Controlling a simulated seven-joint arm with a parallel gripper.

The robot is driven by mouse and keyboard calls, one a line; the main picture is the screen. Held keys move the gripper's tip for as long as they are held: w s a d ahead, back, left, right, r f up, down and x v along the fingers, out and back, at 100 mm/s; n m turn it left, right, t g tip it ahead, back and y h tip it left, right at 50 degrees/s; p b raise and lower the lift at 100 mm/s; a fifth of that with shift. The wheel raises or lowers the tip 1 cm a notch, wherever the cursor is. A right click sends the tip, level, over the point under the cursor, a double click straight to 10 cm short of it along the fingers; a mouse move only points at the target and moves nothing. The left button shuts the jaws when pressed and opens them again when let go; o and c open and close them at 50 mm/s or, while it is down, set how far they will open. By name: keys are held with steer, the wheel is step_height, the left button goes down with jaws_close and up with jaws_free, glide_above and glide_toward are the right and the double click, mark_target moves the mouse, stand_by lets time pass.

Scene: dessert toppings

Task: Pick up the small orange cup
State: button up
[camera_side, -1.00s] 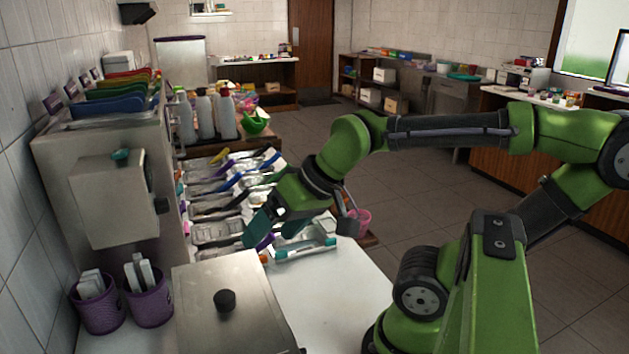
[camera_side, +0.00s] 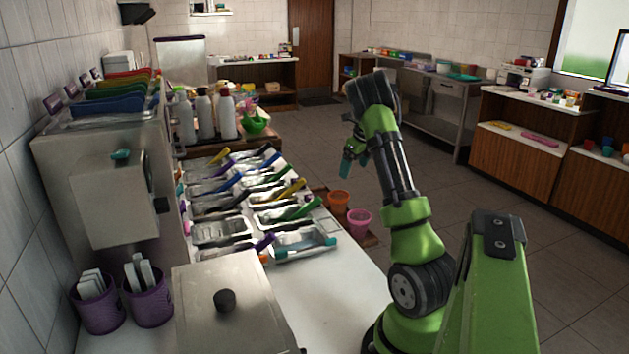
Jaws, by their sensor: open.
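The small orange cup (camera_side: 338,201) stands upright on a low brown wooden shelf at the right end of the topping counter. A pink cup (camera_side: 359,222) stands just in front of it and to its right. My gripper (camera_side: 347,165) hangs above and slightly right of the orange cup, with its teal fingers pointing down. The fingers are small and dark at this distance. A gap shows between the fingers and the cup, and nothing is seen held in them.
Metal topping trays (camera_side: 250,205) with coloured scoop handles fill the counter left of the cups. White bottles (camera_side: 204,116) and a green bowl (camera_side: 254,123) stand behind. A steel box with a black knob (camera_side: 224,300) is at the front. Open floor lies behind the cups.

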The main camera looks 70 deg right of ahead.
steer(key=r+m, duration=0.1)
steer(key=m, duration=0.2)
glide_toward(339, 195)
step_height(339, 195, down, 3)
steer(key=a, duration=0.2)
steer(key=x, duration=0.5)
steer(key=shift+w+d+f, duration=0.1)
steer(key=shift+w+d, duration=0.15)
steer(key=shift+w, duration=0.05)
steer(key=shift+c, duration=0.4)
